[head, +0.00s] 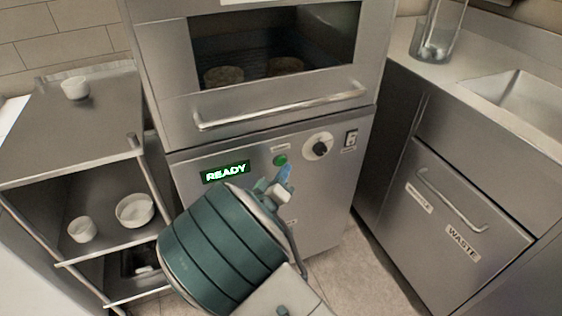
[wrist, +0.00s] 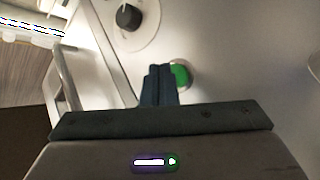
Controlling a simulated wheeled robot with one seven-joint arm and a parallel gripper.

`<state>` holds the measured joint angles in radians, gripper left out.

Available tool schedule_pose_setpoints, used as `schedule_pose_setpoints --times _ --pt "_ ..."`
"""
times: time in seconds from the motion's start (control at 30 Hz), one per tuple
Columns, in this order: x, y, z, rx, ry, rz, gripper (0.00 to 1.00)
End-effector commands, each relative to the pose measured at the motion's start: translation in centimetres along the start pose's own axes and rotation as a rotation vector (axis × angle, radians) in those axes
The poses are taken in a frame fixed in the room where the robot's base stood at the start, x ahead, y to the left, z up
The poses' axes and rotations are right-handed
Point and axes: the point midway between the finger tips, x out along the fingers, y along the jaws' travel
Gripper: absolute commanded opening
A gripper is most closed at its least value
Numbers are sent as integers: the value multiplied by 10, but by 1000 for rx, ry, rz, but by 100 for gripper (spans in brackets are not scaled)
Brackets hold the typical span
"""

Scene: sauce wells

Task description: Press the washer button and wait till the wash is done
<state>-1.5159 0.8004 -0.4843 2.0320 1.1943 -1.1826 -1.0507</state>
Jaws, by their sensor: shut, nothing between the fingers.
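The washer is a steel front panel (head: 325,208) below an oven-like unit. A green round button (head: 280,160) sits on it, and also shows in the wrist view (wrist: 181,75), partly behind my fingers. A lit display (head: 226,173) left of the button reads "READY". My gripper (head: 285,173) is shut and empty, its fingertips just below the button in the head view. In the wrist view the shut fingers (wrist: 158,84) overlap the button's left edge. I cannot tell whether they touch it.
A black dial (head: 320,147) and a switch (head: 350,139) lie right of the button. Above is a handle bar (head: 280,106). A shelf rack (head: 80,138) with white bowls stands left. A counter with a sink (head: 510,98) and a waste drawer (head: 455,220) stand right.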

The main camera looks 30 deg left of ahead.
Motion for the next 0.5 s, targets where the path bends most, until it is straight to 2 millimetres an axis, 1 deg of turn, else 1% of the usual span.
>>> schedule_pose_setpoints --times 0.5 --pt "6 -4 -4 0 0 0 0"
